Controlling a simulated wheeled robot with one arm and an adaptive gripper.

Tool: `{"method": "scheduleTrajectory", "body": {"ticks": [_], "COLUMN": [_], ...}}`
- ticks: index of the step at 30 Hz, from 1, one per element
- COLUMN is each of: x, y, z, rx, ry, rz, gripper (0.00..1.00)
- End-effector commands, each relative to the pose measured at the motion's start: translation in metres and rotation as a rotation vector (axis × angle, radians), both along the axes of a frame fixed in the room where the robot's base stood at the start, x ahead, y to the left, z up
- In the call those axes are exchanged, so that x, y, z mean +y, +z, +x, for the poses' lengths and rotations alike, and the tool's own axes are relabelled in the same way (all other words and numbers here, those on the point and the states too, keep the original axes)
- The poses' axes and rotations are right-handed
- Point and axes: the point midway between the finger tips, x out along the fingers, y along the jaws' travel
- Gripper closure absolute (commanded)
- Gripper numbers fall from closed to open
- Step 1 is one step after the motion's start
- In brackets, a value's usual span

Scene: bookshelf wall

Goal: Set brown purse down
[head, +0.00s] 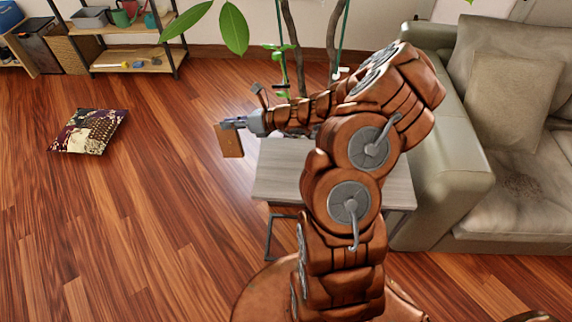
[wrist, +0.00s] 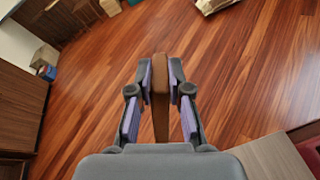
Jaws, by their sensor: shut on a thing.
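The brown purse (head: 230,141) hangs from my gripper (head: 233,123) in the head view, to the left of the small grey-topped table (head: 275,172). My gripper is shut on the purse. In the wrist view the purse (wrist: 161,90) shows edge-on between the two fingers of my gripper (wrist: 160,78). It is held in the air with wood floor behind it. A corner of the table top (wrist: 268,160) shows at the lower right of the wrist view. My arm hides part of the table in the head view.
A patterned cushion (head: 88,131) lies on the floor at the left. A beige sofa (head: 440,150) stands to the right of the table. A plant (head: 234,30) and a low shelf (head: 125,60) stand at the back. The floor between cushion and table is clear.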

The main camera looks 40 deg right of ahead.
Motion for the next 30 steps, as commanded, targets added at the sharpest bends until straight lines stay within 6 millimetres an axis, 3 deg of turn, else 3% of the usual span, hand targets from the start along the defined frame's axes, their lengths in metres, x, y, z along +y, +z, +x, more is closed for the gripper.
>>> {"method": "scheduleTrajectory", "body": {"ticks": [15, 30], "x": [-0.085, -0.173], "y": [-0.042, -0.069], "z": [-0.034, -0.074], "rx": [0.548, 0.826], "ry": [-0.452, -0.896], "rz": [0.25, 0.691], "gripper": [1.0, 1.0]}}
